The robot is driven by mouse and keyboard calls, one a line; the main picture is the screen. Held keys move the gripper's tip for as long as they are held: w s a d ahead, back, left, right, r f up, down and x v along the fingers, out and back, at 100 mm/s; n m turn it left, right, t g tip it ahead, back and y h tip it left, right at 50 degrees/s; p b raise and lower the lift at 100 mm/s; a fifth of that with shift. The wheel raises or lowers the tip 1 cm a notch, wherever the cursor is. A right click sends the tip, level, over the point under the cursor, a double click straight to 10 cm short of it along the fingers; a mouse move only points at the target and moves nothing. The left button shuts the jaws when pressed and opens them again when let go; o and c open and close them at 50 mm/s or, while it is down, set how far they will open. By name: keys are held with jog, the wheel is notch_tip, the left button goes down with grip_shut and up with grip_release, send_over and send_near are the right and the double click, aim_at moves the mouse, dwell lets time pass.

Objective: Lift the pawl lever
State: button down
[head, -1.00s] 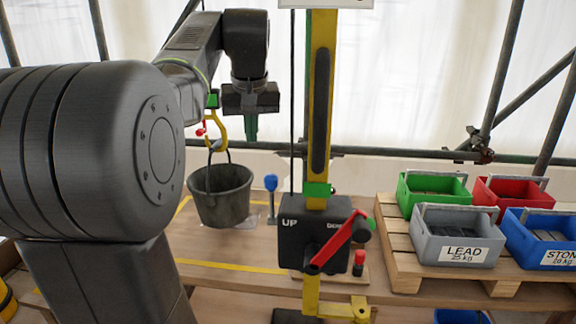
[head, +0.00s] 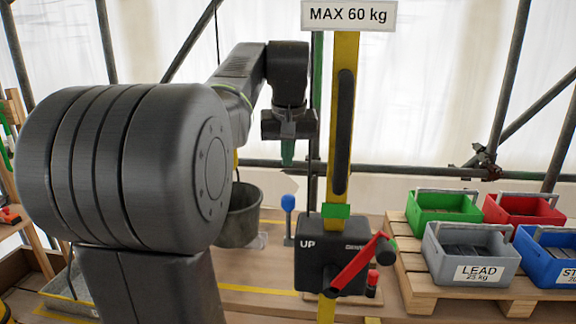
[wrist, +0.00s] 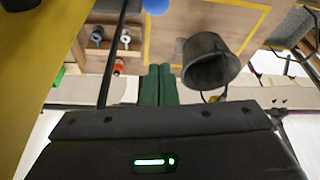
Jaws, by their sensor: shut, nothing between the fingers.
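A black winch box (head: 327,262) marked UP carries a red crank arm (head: 360,263), slanting up to the right to a dark grip. A blue-knobbed lever (head: 288,203) stands upright just left of the box; its knob (wrist: 155,5) shows at the top edge of the wrist view. A small red knob (head: 373,278) sits right of the box. I cannot tell for certain which of these is the pawl lever. My gripper (head: 288,163) has green fingers (wrist: 158,85), shut and empty, pointing down in the air above the blue knob in the head view, apart from it.
A yellow mast (head: 342,120) with a MAX 60 kg sign (head: 349,16) stands right of my gripper. A dark bucket (head: 242,225) is partly hidden behind my arm. A pallet (head: 428,297) with several bins is at right. Scaffold tubes run behind.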

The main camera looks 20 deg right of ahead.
aim_at(288, 220)
notch_tip(288, 220, down, 8)
jog(key=s+p, duration=0.1)
jog(key=shift+a, duration=0.2)
jog(key=shift+s, duration=0.15)
dwell(0.5)
